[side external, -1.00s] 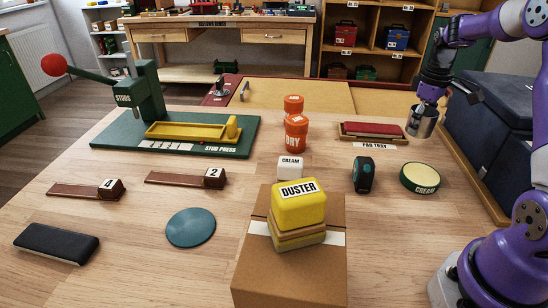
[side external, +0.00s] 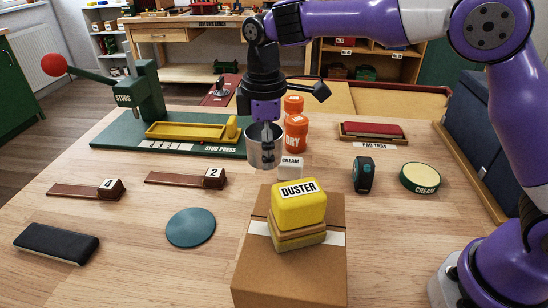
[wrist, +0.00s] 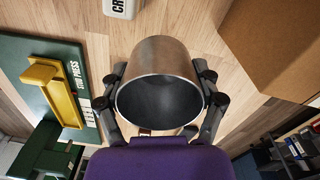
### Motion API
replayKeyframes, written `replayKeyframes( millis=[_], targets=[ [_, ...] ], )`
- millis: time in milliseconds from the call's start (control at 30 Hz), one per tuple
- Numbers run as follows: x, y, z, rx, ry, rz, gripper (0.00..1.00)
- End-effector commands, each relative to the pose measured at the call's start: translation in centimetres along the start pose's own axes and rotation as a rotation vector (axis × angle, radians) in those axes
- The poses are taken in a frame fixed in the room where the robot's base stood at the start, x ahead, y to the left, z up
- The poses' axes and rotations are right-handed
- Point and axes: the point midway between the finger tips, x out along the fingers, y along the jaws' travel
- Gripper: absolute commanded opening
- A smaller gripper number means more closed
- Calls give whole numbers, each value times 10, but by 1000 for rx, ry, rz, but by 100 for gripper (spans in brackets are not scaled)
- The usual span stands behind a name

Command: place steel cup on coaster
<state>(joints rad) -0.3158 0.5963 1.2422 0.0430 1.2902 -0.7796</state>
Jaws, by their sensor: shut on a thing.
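The steel cup (side external: 261,153) hangs from my gripper (side external: 264,132) in the side view, above the table near the white cream block. My gripper is shut on the cup; in the wrist view the cup (wrist: 158,88) sits between the two fingers, its open mouth facing the camera and its inside dark and empty. The flat round blue disc (side external: 191,228), which looks like the coaster, lies on the table to the lower left of the cup, with nothing on it. The coaster is not seen in the wrist view.
A cardboard box (side external: 252,268) bearing a yellow duster block (side external: 299,206) stands right of the coaster. The green stud press (side external: 215,148) is behind left, orange tubs (side external: 296,133) behind right. Hammer-like parts (side external: 188,179) and a black block (side external: 56,242) lie left. Table around the coaster is clear.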

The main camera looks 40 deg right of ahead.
Motion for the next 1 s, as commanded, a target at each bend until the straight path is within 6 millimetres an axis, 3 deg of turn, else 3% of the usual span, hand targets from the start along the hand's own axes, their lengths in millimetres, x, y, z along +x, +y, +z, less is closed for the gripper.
replayKeyframes(
  millis=[33, 200, 400, 500, 567, 667, 1000],
  targets=[
    [0, -25, -25, -97, 1, -2, 32],
    [-2, -102, -81, -360, 5, -6, 32],
    [-4, -170, -111, -564, 7, -8, 32],
    [-4, -186, -116, -610, 7, -9, 32],
    [-2, -188, -118, -624, 7, -9, 32],
    [8, -175, -120, -627, 6, -10, 32],
    [59, -94, -129, -626, 7, -9, 32]
  ],
)
